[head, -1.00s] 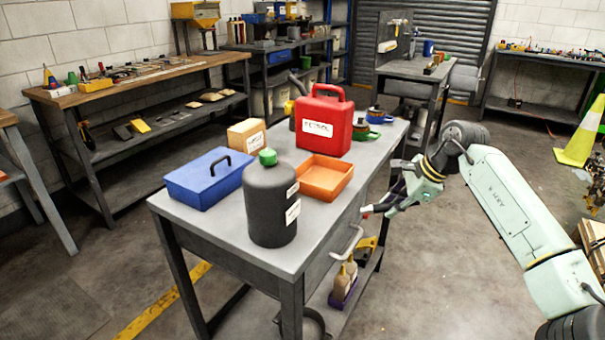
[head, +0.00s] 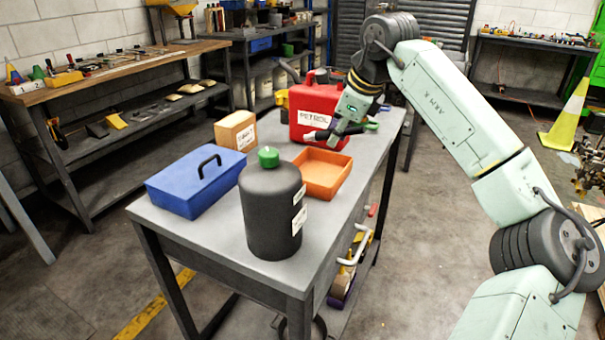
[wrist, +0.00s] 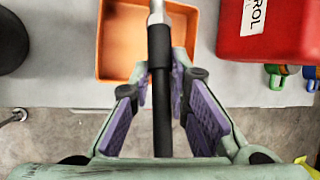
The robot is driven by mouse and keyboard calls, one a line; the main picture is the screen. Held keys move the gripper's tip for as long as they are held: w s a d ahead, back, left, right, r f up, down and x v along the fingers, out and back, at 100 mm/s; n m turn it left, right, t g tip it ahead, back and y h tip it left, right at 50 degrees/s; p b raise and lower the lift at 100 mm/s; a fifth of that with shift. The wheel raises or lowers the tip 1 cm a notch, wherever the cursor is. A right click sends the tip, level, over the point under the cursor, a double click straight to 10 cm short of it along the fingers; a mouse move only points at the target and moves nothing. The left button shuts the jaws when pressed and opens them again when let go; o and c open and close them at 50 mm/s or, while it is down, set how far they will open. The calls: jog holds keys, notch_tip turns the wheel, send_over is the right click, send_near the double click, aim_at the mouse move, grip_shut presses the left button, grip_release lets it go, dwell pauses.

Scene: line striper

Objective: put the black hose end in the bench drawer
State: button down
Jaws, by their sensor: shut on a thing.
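My gripper (head: 338,132) is shut on the black hose end (head: 318,134), in front of the red petrol can and above the bench top. In the wrist view the black hose end (wrist: 160,90) runs between the finger pads of my gripper (wrist: 160,85), with a pale metal tip pointing over the orange tray. The bench (head: 215,240) has a pale drawer handle (head: 355,246) on its right side. The drawer front is seen at a steep angle and looks closed, but the inside is hidden.
On the bench stand an orange tray (head: 322,172), a red petrol can (head: 312,105), a black bottle with a green cap (head: 270,215), a blue toolbox (head: 195,182) and a cardboard box (head: 236,131). A yellow cone (head: 568,115) stands right.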

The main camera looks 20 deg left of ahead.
notch_tip(320, 180, down, 10)
jog(key=shift+r+p, duration=0.15)
jog(key=shift+p, duration=0.8)
jog(key=c, duration=1.5)
grip_release()
